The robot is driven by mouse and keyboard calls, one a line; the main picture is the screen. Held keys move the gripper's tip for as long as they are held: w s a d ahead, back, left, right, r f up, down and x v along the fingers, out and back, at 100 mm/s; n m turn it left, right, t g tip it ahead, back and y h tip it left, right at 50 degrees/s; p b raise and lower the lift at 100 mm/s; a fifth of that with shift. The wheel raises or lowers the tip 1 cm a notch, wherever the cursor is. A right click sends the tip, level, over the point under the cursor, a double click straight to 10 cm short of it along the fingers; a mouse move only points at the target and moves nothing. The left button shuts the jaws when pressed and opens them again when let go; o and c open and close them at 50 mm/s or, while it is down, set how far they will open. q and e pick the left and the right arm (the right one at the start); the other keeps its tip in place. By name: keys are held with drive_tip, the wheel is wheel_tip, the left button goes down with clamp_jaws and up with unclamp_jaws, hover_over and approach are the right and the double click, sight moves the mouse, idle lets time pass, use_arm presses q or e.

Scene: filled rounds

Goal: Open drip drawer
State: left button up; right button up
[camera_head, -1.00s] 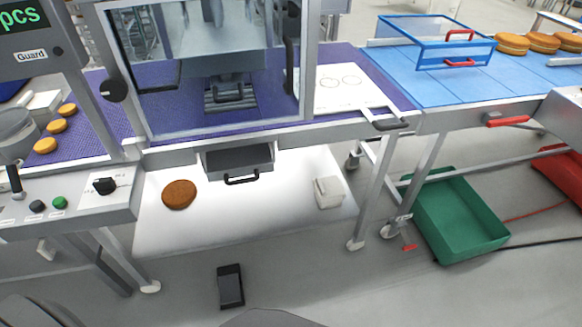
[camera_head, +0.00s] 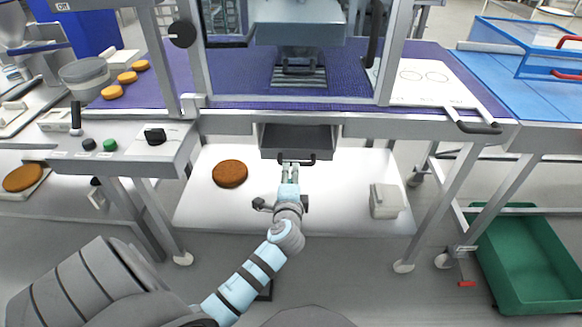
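The drip drawer (camera_head: 298,138) is a grey metal tray with a dark inside, hung under the machine's front rail. Its front shows below the rail, with a black bar handle (camera_head: 310,160) on it. My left gripper (camera_head: 289,166) has its fingertips at the left part of the handle. Its fingers look close together, but the handle and fingers are too small to tell whether they grip it. The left arm reaches up from the bottom of the view. My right gripper does not show.
A lit white shelf below the drawer holds a brown round (camera_head: 230,173) at left and a white box (camera_head: 385,201) at right. A control panel (camera_head: 135,143) with knobs stands left. A green crate (camera_head: 530,258) sits on the floor at right.

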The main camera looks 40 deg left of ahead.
sight(292, 162)
use_arm(q)
drive_tip(key=b+x, duration=0.2)
drive_tip(key=x, duration=0.5)
drive_tip(key=shift+w+a+f, duration=0.15)
drive_tip(key=shift+w+a, duration=0.1)
drive_tip(key=shift+w, duration=0.05)
clamp_jaws()
